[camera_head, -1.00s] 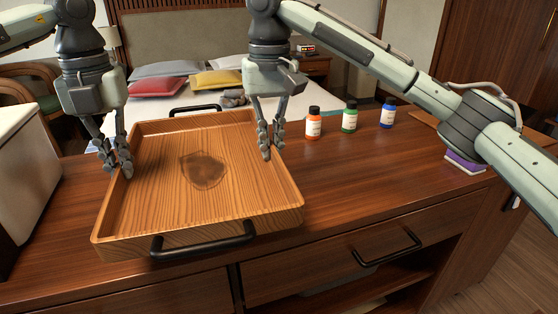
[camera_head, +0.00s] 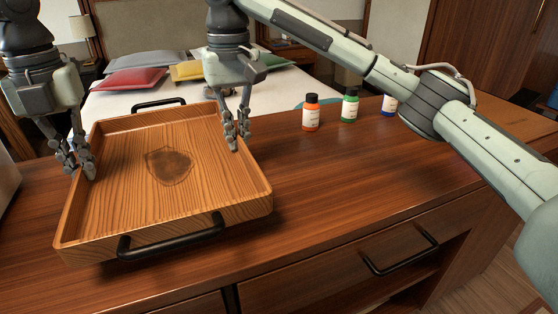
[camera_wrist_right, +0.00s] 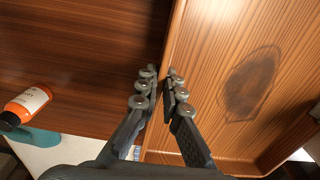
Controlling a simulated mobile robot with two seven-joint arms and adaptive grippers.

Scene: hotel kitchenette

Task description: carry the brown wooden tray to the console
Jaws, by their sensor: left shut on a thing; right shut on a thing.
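The brown wooden tray (camera_head: 120,200) has black handles front and back and a dark shield mark on its floor. It is at the left of the head view, over the wooden counter; I cannot tell whether it touches the top. My left gripper (camera_head: 80,168) is shut on its left wall. My right gripper (camera_head: 237,140) is shut on its right wall. In the right wrist view, the fingers (camera_wrist_right: 160,82) straddle that wall, with the tray floor (camera_wrist_right: 215,60) to the right. I cannot tell which furniture is the console.
Orange (camera_head: 310,114), green (camera_head: 349,105) and blue (camera_head: 389,104) bottles stand on the counter (camera_head: 330,185), right of the tray. The counter is clear between tray and bottles. A drawer handle (camera_head: 400,253) juts from the front. A bed with pillows (camera_head: 136,79) lies behind.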

